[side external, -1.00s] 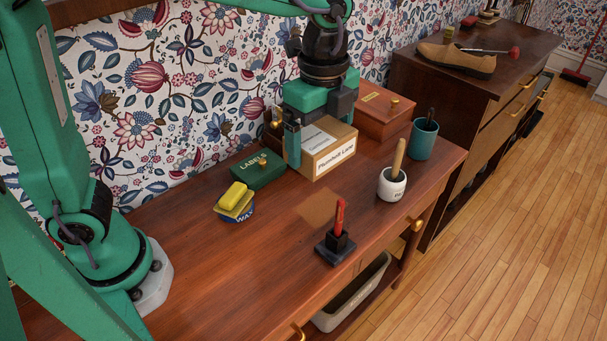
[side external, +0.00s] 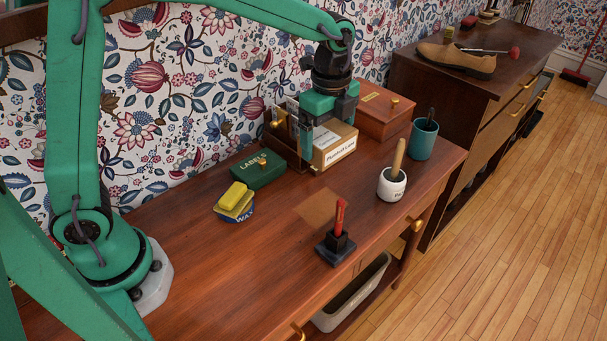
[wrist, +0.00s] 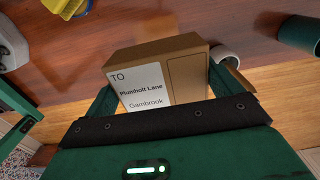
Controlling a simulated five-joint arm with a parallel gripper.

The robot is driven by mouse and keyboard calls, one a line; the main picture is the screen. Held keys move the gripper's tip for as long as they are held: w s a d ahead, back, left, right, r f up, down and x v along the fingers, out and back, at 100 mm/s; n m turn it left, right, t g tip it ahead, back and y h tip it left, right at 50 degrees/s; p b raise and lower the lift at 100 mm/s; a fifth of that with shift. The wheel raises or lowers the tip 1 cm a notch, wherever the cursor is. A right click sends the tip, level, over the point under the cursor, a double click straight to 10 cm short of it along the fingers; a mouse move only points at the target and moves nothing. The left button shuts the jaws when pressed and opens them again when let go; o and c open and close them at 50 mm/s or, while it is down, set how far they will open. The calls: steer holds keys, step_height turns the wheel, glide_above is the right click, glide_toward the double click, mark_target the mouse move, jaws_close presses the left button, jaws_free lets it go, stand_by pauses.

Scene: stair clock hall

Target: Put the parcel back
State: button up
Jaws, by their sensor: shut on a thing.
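The parcel (side external: 336,152) is a brown cardboard box with white address labels, at the back of the desk in the side view. In the wrist view the parcel (wrist: 185,62) lies between my two fingers, its label reading "Plumholt Lane, Gambrook". My gripper (side external: 326,132) is shut on it from above, one finger along its left side. In the side view the far finger is hidden. I cannot tell whether the parcel's underside touches the desk. A paler square patch (side external: 318,206) shows on the bare desk top in front.
A dark wooden holder with upright papers (side external: 282,142) stands left of the parcel, and a reddish wooden box (side external: 384,117) behind right. A green label box (side external: 258,170), wax tin (side external: 238,212), red-handled stamp (side external: 335,247), white pot (side external: 391,186) and teal cup (side external: 423,142) stand around. The desk's front left is clear.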

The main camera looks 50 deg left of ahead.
steer(key=shift+f, duration=7.8)
steer(key=shift+f, duration=0.1)
steer(key=o, duration=0.8)
step_height(320, 180, up, 11)
steer(key=shift+r, duration=0.6)
